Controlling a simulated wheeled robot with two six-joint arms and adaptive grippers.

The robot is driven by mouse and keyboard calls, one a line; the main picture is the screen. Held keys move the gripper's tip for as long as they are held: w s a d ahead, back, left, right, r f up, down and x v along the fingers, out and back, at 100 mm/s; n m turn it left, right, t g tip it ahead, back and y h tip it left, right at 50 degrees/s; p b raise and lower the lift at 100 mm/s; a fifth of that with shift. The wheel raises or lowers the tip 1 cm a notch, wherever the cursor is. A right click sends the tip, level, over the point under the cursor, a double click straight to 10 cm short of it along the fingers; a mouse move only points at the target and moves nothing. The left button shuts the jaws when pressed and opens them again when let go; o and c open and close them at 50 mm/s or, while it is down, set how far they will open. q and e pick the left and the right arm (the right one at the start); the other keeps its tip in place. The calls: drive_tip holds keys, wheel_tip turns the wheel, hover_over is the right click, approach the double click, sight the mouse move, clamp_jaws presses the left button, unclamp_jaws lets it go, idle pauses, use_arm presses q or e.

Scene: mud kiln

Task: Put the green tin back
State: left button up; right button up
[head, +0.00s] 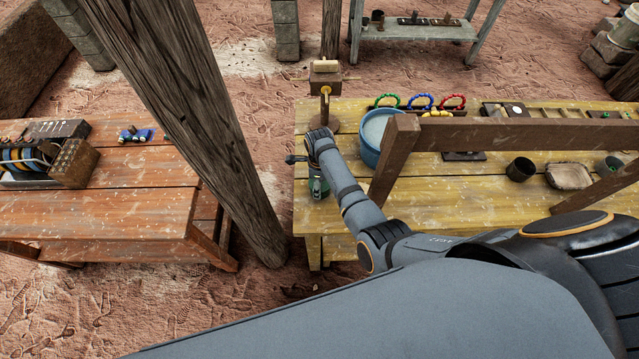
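A small dark tin with green on it (319,187) is at the left end of the yellow wooden table (450,190), near its front left corner. My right arm comes in from the right, and my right gripper (307,166) is right at the tin's top, pointing down and left. The wrist and dark fingers partly cover the tin. I cannot tell whether the fingers are closed on it or whether it touches the table. Another dark tin with a greenish top (611,165) stands at the table's right side. My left gripper is not in view.
A blue bucket (370,155) and a brown wooden beam (398,150) stand just right of my wrist. A wooden stand (325,105) is behind it. A dark cup (520,169) is farther right. A thick post (200,120) separates the red-brown table (110,205) from this one.

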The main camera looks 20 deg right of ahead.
drive_tip(key=o, duration=1)
drive_tip(key=shift+s, duration=0.1)
drive_tip(key=shift+o, duration=0.8)
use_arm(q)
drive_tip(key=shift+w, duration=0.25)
use_arm(e)
wheel_tip(320, 180, up, 7)
drive_tip(key=p, duration=0.7)
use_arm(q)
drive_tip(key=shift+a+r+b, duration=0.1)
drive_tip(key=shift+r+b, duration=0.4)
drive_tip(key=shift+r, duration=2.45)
use_arm(e)
drive_tip(key=shift+r, duration=2.6)
